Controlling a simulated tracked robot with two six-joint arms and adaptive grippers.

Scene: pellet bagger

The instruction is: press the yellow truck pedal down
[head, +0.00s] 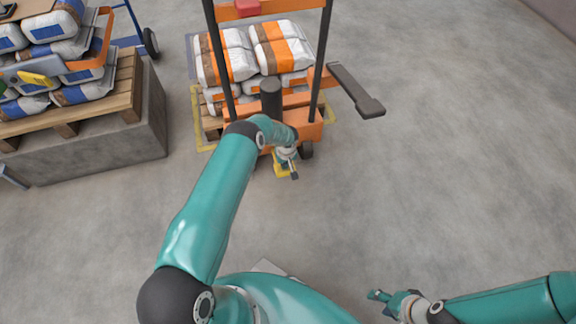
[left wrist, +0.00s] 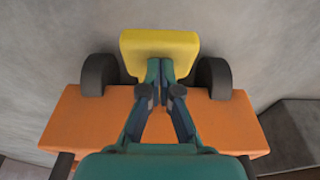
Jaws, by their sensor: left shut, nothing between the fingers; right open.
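The yellow pedal (left wrist: 160,44) is a broad plate at the top middle of the left wrist view, between two dark wheels. In the head view only a small yellow part (head: 279,169) of it shows beside my gripper. It belongs to the orange truck (left wrist: 80,118); the truck also stands at the top middle of the head view (head: 311,131). My left gripper (left wrist: 166,68) is shut and empty, its tips overlapping the pedal's near edge in the picture. I cannot tell whether they touch. It also shows in the head view (head: 293,175). My right gripper (head: 379,296) is open, far from the pedal.
White and orange bags (head: 282,52) lie stacked on a pallet behind the truck's dark posts. A dark lever (head: 356,90) sticks out right. A wooden pallet (head: 128,90) with blue-white bags sits on a grey block at left. The floor at right is clear.

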